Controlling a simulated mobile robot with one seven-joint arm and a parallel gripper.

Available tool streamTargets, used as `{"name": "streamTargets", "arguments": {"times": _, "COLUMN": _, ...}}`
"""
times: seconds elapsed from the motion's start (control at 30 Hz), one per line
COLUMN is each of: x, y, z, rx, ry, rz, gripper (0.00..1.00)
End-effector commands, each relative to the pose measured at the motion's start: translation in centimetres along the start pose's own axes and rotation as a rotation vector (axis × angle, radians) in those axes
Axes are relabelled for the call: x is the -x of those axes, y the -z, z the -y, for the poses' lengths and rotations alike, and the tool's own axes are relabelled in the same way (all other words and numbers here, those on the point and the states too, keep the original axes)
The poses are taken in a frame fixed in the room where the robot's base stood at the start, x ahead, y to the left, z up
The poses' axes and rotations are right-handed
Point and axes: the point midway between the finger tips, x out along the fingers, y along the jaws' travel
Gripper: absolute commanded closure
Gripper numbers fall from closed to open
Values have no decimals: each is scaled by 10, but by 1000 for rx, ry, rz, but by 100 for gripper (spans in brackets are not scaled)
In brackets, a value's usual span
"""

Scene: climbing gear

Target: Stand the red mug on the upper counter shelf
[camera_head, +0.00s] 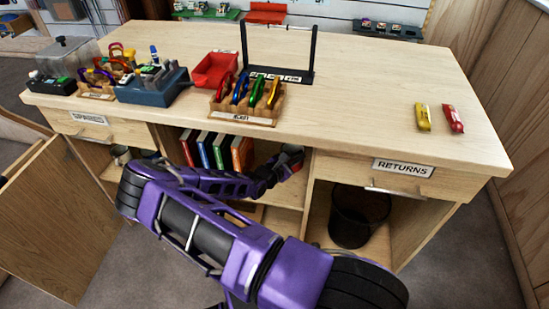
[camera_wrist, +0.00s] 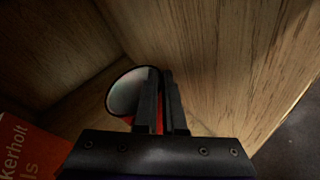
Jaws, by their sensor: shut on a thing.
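The red mug (camera_wrist: 127,92) is in my gripper in the wrist view. Its pale inside and dark rim show left of the fingers, with a strip of red beside them. My gripper (camera_wrist: 163,90) is shut on it. In the head view, my gripper (camera_head: 288,160) is at the right part of the counter's open middle bay, under the top, and a little of the mug is visible there. The upper shelf (camera_head: 287,193) of this bay is partly hidden behind my arm. I cannot tell whether the mug touches the shelf.
Several upright books (camera_head: 218,150) stand left of my gripper; an orange one (camera_wrist: 28,150) is close in the wrist view. The bay's wooden side wall (camera_wrist: 215,60) is close by. A black bin (camera_head: 358,215) stands in the right bay. A cabinet door (camera_head: 60,215) hangs open at left.

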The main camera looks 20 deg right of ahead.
Motion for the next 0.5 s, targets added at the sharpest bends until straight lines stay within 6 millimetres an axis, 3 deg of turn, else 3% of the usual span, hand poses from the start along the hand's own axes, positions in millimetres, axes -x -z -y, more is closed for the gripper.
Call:
{"name": "streamTargets", "arguments": {"times": 0.2, "x": -11, "y": 37, "z": 18, "rx": 1, "ry": 1, "rz": -1, "gripper": 100}}
{"name": "streamTargets", "arguments": {"times": 0.5, "x": -18, "y": 62, "z": 30, "rx": 2, "ry": 0, "rz": 0, "gripper": 100}}
